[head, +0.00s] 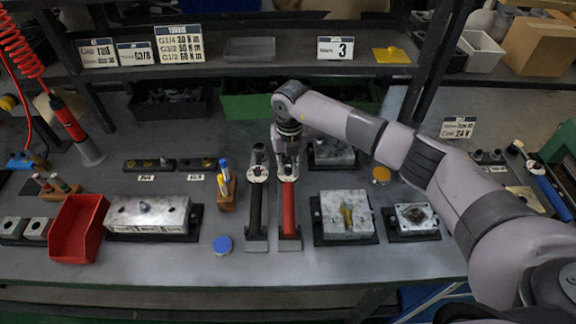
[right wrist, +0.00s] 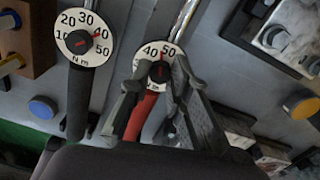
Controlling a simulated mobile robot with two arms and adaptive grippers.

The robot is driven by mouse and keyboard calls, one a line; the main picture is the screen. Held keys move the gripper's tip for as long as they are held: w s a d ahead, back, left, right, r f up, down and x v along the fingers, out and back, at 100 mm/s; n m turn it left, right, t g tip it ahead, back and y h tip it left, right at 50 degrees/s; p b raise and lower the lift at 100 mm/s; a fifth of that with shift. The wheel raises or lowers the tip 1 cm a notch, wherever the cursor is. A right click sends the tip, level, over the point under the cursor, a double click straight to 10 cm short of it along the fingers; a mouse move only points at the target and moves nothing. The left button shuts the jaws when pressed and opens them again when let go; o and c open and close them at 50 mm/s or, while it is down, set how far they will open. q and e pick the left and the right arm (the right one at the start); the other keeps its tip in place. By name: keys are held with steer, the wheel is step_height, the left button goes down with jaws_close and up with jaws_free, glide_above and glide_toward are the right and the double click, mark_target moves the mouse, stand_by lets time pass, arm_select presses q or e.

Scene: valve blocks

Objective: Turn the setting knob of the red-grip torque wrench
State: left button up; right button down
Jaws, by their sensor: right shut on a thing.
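The red-grip torque wrench (head: 289,212) lies on the bench with its grip toward the front edge. In the right wrist view its round white dial (right wrist: 157,52) shows 40 and 50, with a red pointer close to 50. My right gripper (head: 288,158) reaches down over this dial. In the right wrist view, my right gripper (right wrist: 159,74) is shut on the dark setting knob at the dial's middle; the fingers hide part of the dial and the red grip. A black-grip torque wrench (head: 256,212) lies just left, its pointer near 40. My left gripper is out of view.
A wooden holder with pens (head: 227,192) and a blue disc (head: 222,245) sit left of the wrenches. A metal block (head: 347,214) on a black base stands close on the right. Front bench surface is clear.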

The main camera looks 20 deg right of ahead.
mark_target(289, 170)
steer(key=shift+m, duration=1.7)
steer(key=c, duration=1.8)
jaws_free()
steer(key=shift+o, duration=0.2)
step_height(289, 170, up, 12)
steer(key=shift+s+d, duration=0.1)
